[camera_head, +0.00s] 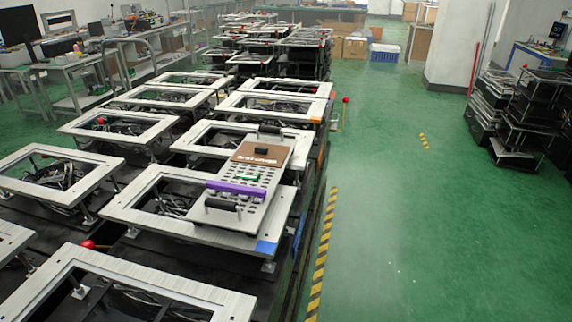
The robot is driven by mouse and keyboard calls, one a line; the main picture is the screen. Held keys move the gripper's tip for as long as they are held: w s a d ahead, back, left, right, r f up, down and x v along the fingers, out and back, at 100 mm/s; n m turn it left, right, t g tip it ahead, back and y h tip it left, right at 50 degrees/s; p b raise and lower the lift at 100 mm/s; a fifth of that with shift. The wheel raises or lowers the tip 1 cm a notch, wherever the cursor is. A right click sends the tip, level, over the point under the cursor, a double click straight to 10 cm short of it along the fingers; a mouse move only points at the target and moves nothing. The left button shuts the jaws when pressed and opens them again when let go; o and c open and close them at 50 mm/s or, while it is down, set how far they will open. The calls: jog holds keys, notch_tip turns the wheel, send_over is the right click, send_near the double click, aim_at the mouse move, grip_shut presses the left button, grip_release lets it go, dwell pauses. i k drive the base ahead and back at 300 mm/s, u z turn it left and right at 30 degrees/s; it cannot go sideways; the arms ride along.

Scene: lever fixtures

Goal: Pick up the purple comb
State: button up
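The purple comb (237,188) is a long, flat purple strip. It lies across the near part of a grey perforated panel (258,205), which rests on the metal frame fixtures in the middle. A black handle-like bar (220,204) sits just in front of the comb on the panel's near edge. A small green item (250,178) lies just behind the comb. Its teeth are too small to make out. My gripper is not in view.
Another black bar (269,129) and a brown board (260,153) with a small black block lie at the panel's far end. Rows of metal frame fixtures (120,211) with red-knobbed levers surround it. Green floor (420,240) is open to the right, past a yellow-black stripe (322,255).

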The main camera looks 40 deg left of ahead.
aim_at(228, 188)
jog(key=i, duration=0.8)
jog(key=u, duration=3.85)
jog(key=i, duration=0.5)
